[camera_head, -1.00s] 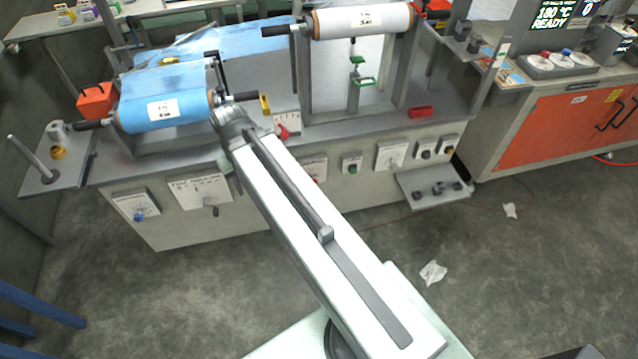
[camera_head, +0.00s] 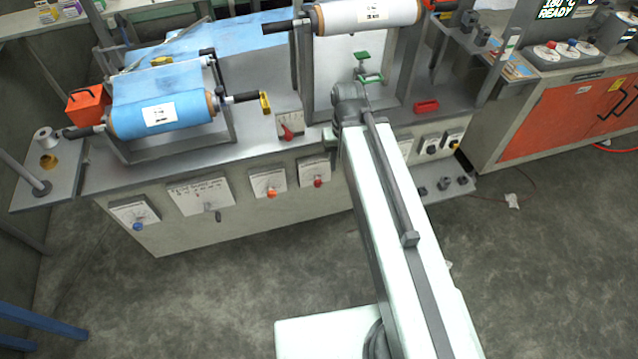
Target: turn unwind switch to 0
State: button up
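Several control plates line the machine's front panel, but their lettering is too small to read, so I cannot tell which one is the unwind switch. From the left they carry a blue knob (camera_head: 137,226), a grey lever (camera_head: 217,214), an orange knob (camera_head: 271,193) and a red knob (camera_head: 318,182). A dial with a red pointer (camera_head: 287,132) stands on the machine top. Right of my arm are a black knob (camera_head: 432,149) and a yellow knob (camera_head: 457,145). My arm's far joint is over the machine's front edge. My gripper is hidden behind the arm, as is part of the panel.
A blue film roll (camera_head: 190,112) and a white roll (camera_head: 400,14) sit on the machine. A small grey shelf (camera_head: 462,183) juts from its front at right. An orange cabinet (camera_head: 545,125) stands at far right. The floor (camera_head: 220,290) in front is mostly clear.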

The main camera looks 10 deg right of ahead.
aim_at(318, 182)
jog(key=u, duration=0.05)
jog(key=k, duration=1.05)
jog(key=u, duration=1.45)
jog(key=i, duration=1)
jog(key=z, duration=0.05)
